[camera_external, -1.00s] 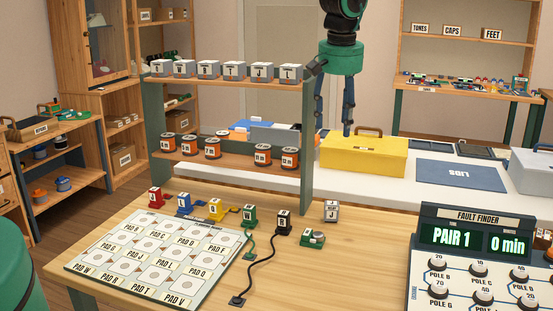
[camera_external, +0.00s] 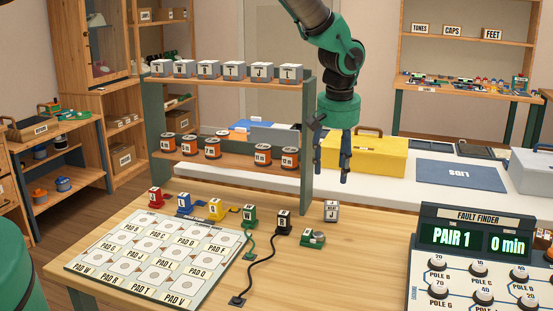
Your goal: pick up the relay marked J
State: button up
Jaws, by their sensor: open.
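A small grey block marked J, which looks like the relay (camera_external: 331,211), stands upright on the wooden table, right of the shelf post. My gripper (camera_external: 331,176) hangs above it, pointing down with its dark fingers apart and nothing between them. The fingertips are above the block in the picture and not touching it. Another grey block marked J (camera_external: 262,73) stands on the top shelf in a row of similar grey blocks.
A black plug block (camera_external: 283,222) with a cord and a green device (camera_external: 312,238) stand near the relay. A green shelf post (camera_external: 307,150) rises close left of my gripper. A yellow toolbox (camera_external: 375,157) stands behind. The fault finder (camera_external: 470,255) is at right.

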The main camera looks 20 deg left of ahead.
aim_at(332, 203)
jog(key=f, duration=0.4)
jog(key=w+f, duration=0.1)
jog(key=f, duration=0.2)
jog(key=shift+a+f, duration=0.1)
jog(key=shift+w+a+f, duration=0.1)
jog(key=shift+w+f, duration=0.1)
jog(key=shift+f, duration=0.65)
jog(key=shift+w+d+f, duration=0.1)
jog(key=shift+w+f, duration=0.05)
jog(key=shift+f, duration=0.7)
jog(key=shift+w+a+f, duration=0.1)
jog(key=shift+w+f, duration=0.1)
jog(key=shift+f, duration=0.65)
jog(key=shift+c, duration=0.3)
grip_shut()
